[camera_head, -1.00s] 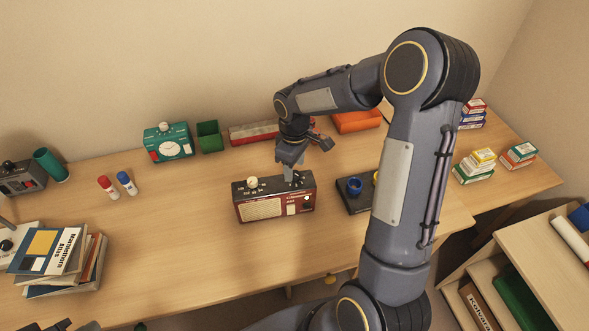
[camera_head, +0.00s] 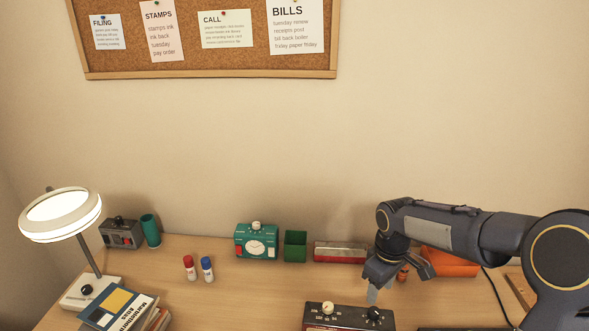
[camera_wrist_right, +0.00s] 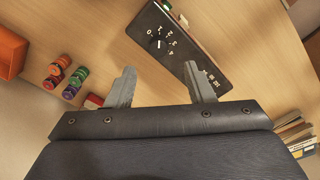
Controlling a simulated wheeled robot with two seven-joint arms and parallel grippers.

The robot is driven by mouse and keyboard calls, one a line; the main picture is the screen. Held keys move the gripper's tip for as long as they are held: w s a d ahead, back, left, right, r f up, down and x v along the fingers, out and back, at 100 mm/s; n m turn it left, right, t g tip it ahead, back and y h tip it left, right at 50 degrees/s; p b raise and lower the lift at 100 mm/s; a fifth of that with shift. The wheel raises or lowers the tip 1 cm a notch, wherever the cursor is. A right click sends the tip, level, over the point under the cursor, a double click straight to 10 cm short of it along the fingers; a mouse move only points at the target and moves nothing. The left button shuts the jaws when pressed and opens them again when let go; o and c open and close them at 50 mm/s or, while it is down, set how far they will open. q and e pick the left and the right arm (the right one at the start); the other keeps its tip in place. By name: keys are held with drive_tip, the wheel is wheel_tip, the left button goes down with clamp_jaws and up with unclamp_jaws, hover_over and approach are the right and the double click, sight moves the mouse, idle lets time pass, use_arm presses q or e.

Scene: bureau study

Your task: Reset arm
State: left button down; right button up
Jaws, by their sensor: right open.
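My right gripper (camera_head: 385,283) hangs above the desk in the head view, over the back of a dark-topped radio (camera_head: 345,316) with a white knob and a black knob. In the right wrist view the two fingers of my right gripper (camera_wrist_right: 163,88) stand apart with nothing between them. The radio's top panel (camera_wrist_right: 180,45) with its numbered dial lies beyond the fingertips there, and one finger overlaps its edge. I cannot tell whether they touch. My left gripper is not in view.
A cork board (camera_head: 207,60) hangs above.

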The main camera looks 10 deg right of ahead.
drive_tip(key=s+a+r+m+t+y, duration=0.2)
drive_tip(key=s+r+m+t, duration=0.15)
drive_tip(key=s+r, duration=0.55)
drive_tip(key=s+a+f+m+t+y, duration=0.1)
drive_tip(key=s+a+m, duration=0.1)
drive_tip(key=s, duration=0.4)
drive_tip(key=s+a+f+m+t, duration=0.1)
drive_tip(key=s+a+m, duration=0.1)
drive_tip(key=s, duration=0.5)
drive_tip(key=shift+s+a+y, duration=0.2)
drive_tip(key=shift+a+y, duration=0.2)
drive_tip(key=shift+a, duration=0.2)
drive_tip(key=shift+m, duration=0.25)
